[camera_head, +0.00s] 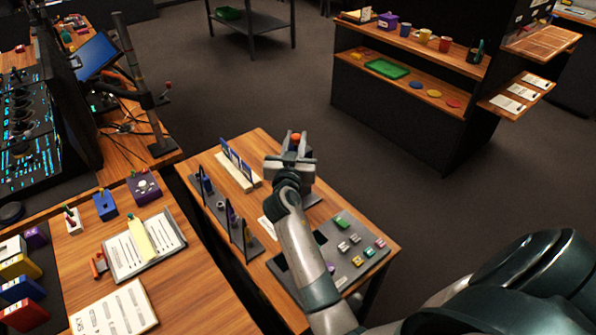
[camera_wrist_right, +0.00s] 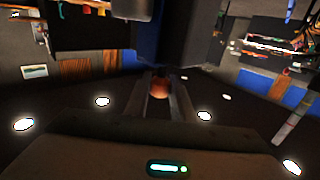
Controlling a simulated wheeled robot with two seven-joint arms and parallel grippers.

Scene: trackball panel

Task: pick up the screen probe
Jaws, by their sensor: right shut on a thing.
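My right gripper (camera_head: 296,137) is above the far right part of the small wooden table. It is shut on a small orange-red rounded thing (camera_head: 296,135), which I take to be the end of the screen probe. In the right wrist view the orange end (camera_wrist_right: 160,88) sits between the two fingers (camera_wrist_right: 160,100). The rest of the probe is hidden by the gripper or too dark to make out. My left gripper is not in view.
The small table (camera_head: 262,143) holds a rack with upright blue cards (camera_head: 237,163), a dark rack of tools (camera_head: 228,212) and a grey panel with coloured buttons (camera_head: 355,240). A wooden desk (camera_head: 195,275) stands at the left. Open floor lies beyond the table.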

